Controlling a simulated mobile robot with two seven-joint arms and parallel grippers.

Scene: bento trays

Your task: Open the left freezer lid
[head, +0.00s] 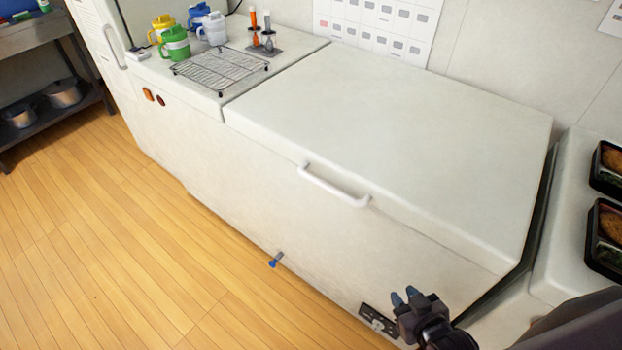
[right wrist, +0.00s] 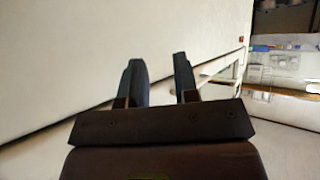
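The white freezer lid (head: 400,120) lies flat and closed on the chest freezer. A white bar handle (head: 333,187) sits on its front edge. My right gripper (head: 404,296) is low in front of the freezer, below and to the right of the handle and apart from it. Its two fingers are spread with nothing between them, as the right wrist view (right wrist: 158,78) shows. In that view a pale bar (right wrist: 220,68), which looks like the handle, stands just right of the fingers. My left gripper is out of view.
Left of the lid, a counter section holds a wire rack (head: 220,70), several coloured mugs (head: 175,43) and small tools (head: 262,40). Black bento trays (head: 606,235) stand on the white surface at the right. A small blue-tipped drain (head: 275,260) sticks out low at the front. The wooden floor is clear.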

